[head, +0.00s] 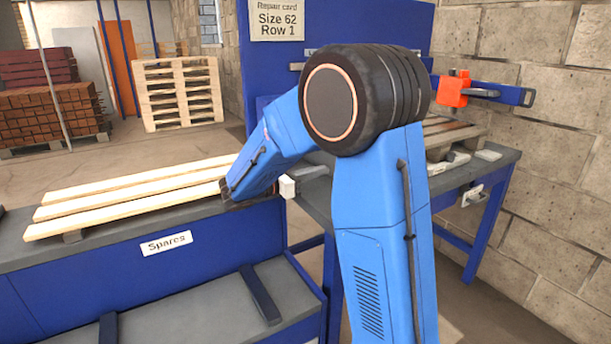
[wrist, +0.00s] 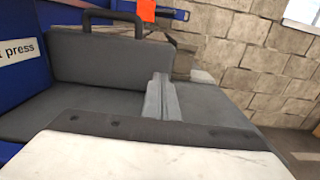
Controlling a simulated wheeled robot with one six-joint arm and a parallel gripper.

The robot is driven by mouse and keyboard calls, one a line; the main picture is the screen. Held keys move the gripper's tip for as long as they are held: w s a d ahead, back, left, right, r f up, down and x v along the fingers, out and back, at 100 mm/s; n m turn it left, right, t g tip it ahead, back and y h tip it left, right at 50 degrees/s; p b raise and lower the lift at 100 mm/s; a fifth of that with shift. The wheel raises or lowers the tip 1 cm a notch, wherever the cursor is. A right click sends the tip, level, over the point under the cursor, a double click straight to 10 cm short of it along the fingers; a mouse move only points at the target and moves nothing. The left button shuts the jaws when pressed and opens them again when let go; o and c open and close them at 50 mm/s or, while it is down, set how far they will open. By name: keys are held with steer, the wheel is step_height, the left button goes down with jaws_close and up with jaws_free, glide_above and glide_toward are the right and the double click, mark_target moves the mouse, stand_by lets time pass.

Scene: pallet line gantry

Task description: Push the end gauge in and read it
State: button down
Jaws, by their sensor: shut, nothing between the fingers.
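My gripper (wrist: 162,78) shows in the wrist view as two light grey fingers together, with nothing between them. They point forward over a dark grey bench top (wrist: 75,107). Past them stands a dark grey block with a handle (wrist: 110,60). In the head view my arm hides most of the gripper. I cannot pick out the end gauge with certainty. An orange block (head: 454,90) sits on a blue bar (head: 511,95) at the right in the head view; an orange piece also shows at the top of the wrist view (wrist: 147,10).
A bench marked Spares (head: 100,264) carries pale slats (head: 130,195) at the left. The right bench (head: 490,167) holds slats near a block wall (head: 550,165).

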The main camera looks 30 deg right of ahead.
steer(key=shift+d, duration=1.75)
steer(key=shift+d, duration=0.15)
steer(key=shift+w+d, duration=0.15)
steer(key=shift+d, duration=1.8)
steer(key=shift+r, duration=0.1)
